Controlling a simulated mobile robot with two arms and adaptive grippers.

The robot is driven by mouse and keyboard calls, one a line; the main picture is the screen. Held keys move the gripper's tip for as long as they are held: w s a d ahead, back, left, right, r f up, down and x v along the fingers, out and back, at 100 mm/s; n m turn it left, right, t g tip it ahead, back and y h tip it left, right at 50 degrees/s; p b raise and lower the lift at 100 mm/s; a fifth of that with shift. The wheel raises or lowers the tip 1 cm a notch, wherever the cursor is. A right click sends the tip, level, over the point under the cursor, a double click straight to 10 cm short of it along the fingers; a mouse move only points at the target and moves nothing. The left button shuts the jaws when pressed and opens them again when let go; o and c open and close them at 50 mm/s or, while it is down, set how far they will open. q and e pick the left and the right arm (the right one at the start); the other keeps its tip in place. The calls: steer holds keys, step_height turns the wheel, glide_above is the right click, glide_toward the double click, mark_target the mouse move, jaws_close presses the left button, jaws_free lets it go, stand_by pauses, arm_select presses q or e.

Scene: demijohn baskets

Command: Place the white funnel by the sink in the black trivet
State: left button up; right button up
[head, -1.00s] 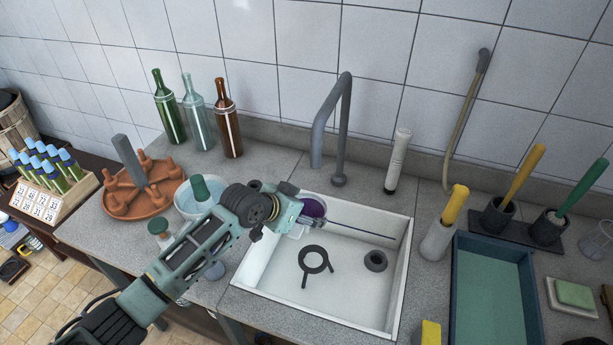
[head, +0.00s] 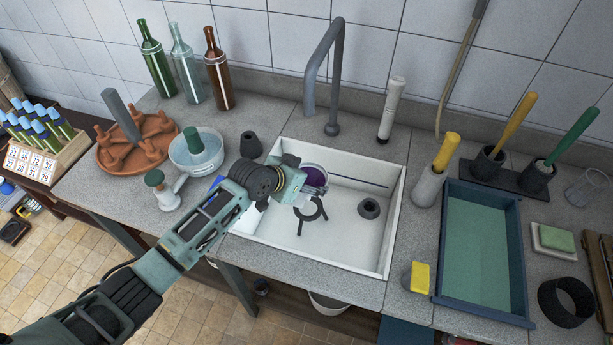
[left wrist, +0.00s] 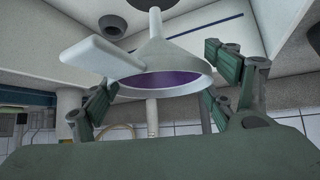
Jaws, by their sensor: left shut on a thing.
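The white funnel (head: 322,190) with a purple inside is held by my left gripper (head: 300,181) over the sink. In the left wrist view the funnel (left wrist: 172,58) sits between the two green fingers of the gripper (left wrist: 160,85), its flat handle sticking out to the left. Its stem points toward a dark ring at the top edge, cut off by the frame. The black trivet (head: 322,213), a ring with legs, stands on the sink floor just below the funnel in the head view. I cannot tell whether stem and trivet touch. My right gripper is not in view.
The white sink (head: 398,190) also holds a small dark cone (head: 369,209) right of the trivet. The grey tap (head: 330,80) rises behind. Another dark cone (head: 250,146) and a white bowl-like vessel (head: 195,152) stand on the counter to the left. A blue tray (head: 483,250) is at right.

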arm_select(q)
step_height(320, 180, down, 3)
steer(key=shift+f+b, duration=0.15)
steer(key=shift+b, duration=0.75)
steer(key=shift+f+b, duration=0.55)
steer(key=shift+f, duration=0.2)
step_height(320, 180, down, 3)
steer(key=shift+f+b, duration=0.2)
steer(key=shift+b, duration=1.05)
steer(key=shift+f+b, duration=0.6)
steer(key=shift+f, duration=0.25)
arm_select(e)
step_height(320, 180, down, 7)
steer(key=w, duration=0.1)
arm_select(q)
steer(key=shift+f+b, duration=0.6)
steer(key=shift+f, duration=0.3)
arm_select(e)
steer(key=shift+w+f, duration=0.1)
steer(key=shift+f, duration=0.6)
arm_select(q)
steer(key=o, duration=1)
steer(key=shift+o, duration=0.2)
